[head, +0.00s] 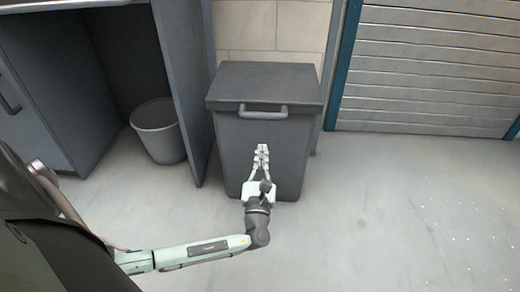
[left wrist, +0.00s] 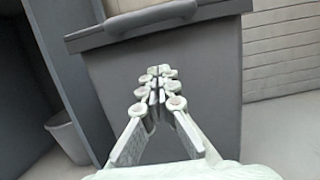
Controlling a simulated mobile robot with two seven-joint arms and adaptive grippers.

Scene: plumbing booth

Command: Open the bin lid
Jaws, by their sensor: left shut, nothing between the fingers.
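The dark grey bin (head: 294,165) stands on the floor against the tiled wall, and its flat lid (head: 265,82) is closed. A grey bar handle (head: 263,111) sits on the lid's front edge. My left gripper (head: 261,150) is in front of the bin's front face, below the handle, with its fingers shut and empty. In the left wrist view the shut fingertips (left wrist: 156,72) point toward the bin front (left wrist: 215,75), with the handle (left wrist: 145,18) above them. I cannot tell whether they touch the bin. My right gripper is not in view.
A grey cabinet panel (head: 183,85) stands close to the bin's left side. A small grey wastebasket (head: 160,132) is under the counter. A slatted shutter (head: 435,65) with a blue frame is at the right. The floor (head: 400,200) at the right is clear.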

